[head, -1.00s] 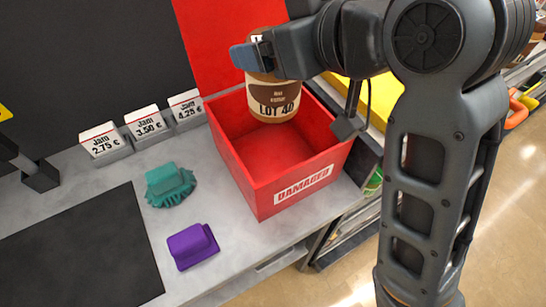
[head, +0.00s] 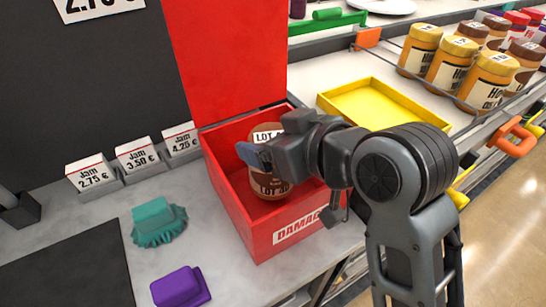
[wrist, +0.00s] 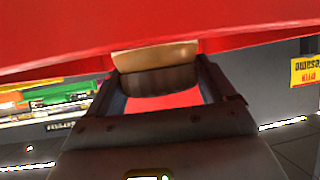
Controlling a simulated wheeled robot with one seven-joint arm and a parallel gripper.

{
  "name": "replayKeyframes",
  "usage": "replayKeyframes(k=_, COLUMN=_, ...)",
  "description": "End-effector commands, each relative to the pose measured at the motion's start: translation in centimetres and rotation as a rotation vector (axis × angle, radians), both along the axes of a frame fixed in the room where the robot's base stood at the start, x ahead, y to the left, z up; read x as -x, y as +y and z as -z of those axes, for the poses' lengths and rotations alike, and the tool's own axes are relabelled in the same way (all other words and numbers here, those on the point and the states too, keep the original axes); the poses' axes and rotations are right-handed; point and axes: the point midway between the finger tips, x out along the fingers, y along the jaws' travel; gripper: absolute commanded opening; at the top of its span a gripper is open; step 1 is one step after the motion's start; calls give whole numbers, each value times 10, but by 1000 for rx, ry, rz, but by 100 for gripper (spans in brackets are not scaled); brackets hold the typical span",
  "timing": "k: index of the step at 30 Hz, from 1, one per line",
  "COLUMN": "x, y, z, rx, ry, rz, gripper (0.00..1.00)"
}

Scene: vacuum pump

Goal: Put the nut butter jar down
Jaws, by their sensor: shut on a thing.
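The nut butter jar (head: 271,189) is brown with a pale "LOT" label. It is inside the red box marked "DAMAGED" (head: 238,222), below the level of the rim as far as I can see. My gripper (head: 253,157) is shut on the jar and partly covers it in the head view. In the wrist view the jar (wrist: 155,77) shows between the two fingers, with red box wall above it. Whether the jar's base touches the box floor is hidden.
Jam price blocks (head: 137,155) stand left of the box. A yellow tray (head: 375,105) and honey jars (head: 487,82) are on the right. A red panel (head: 225,60) stands behind the box.

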Motion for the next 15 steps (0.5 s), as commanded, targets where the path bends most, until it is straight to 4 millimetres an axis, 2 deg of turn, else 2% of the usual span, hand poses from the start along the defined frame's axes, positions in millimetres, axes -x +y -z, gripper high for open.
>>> replayKeyframes(k=9, x=0, y=0, z=34, rx=-1, ry=1, rz=0, gripper=8)
replayKeyframes(k=15, x=0, y=0, z=36, rx=-2, ry=-3, rz=1, gripper=8)
